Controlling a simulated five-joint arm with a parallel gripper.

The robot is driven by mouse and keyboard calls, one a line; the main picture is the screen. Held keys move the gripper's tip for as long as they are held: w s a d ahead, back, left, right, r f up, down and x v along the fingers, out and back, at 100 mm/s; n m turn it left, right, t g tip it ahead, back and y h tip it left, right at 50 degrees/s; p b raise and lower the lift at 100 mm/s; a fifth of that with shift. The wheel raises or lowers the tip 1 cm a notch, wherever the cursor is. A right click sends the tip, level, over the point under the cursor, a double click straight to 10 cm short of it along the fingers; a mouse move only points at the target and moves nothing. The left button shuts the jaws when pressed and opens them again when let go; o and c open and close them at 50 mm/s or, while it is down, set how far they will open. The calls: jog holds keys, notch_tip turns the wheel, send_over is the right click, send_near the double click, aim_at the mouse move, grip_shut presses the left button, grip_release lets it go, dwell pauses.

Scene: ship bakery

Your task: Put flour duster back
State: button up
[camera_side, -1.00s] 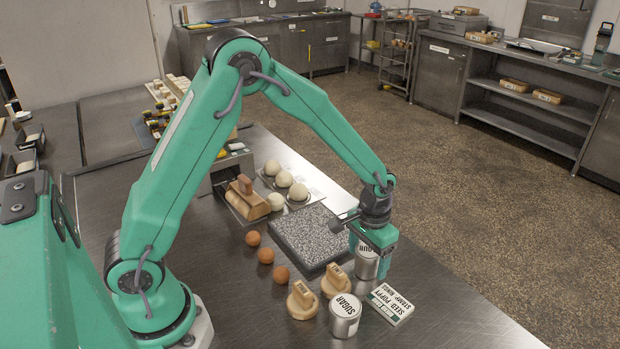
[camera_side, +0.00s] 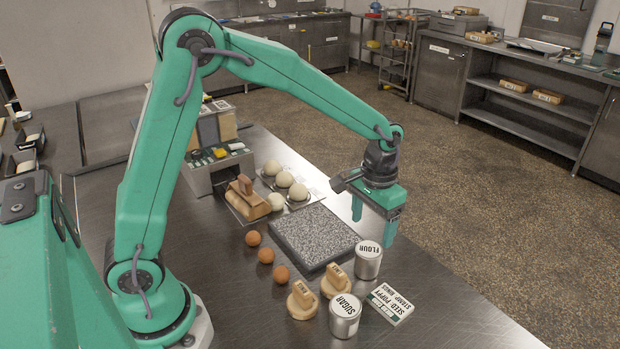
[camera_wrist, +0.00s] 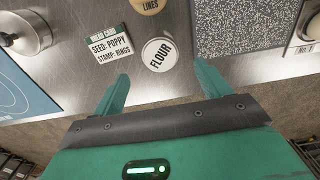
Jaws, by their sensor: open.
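The flour duster (camera_side: 368,259) is a metal can with a white lid marked FLOUR. It stands upright on the steel table, beside the right corner of the speckled slab. It also shows in the wrist view (camera_wrist: 159,55), ahead of my fingertips and between their lines. My gripper (camera_side: 374,226) is open and empty, raised above the duster and apart from it. Both fingers show in the wrist view (camera_wrist: 160,80). A similar can marked SUGAR (camera_side: 345,316) stands nearer the front.
A white card reading seed poppy, stamp rings (camera_side: 391,302) lies right of the cans. Two wooden stamps (camera_side: 302,300), several brown eggs (camera_side: 266,255) and the speckled slab (camera_side: 314,236) lie to the left. Dough balls (camera_side: 285,179) sit farther back. The table's right edge is close to the duster.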

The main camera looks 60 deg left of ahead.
aim_at(366, 249)
jog(key=shift+r, duration=1.35)
jog(key=s+a+r+t, duration=0.2)
jog(key=s+r, duration=0.1)
jog(key=s, duration=0.4)
jog(key=s+a+r+t, duration=0.1)
jog(key=s+a+r, duration=0.2)
jog(key=s, duration=0.3)
jog(key=s+a+r+t, duration=0.2)
jog(key=s+r, duration=0.2)
jog(key=s, duration=0.3)
jog(key=shift+s+a+t, duration=0.25)
jog(key=shift+s+t, duration=0.05)
jog(key=shift+s, duration=0.05)
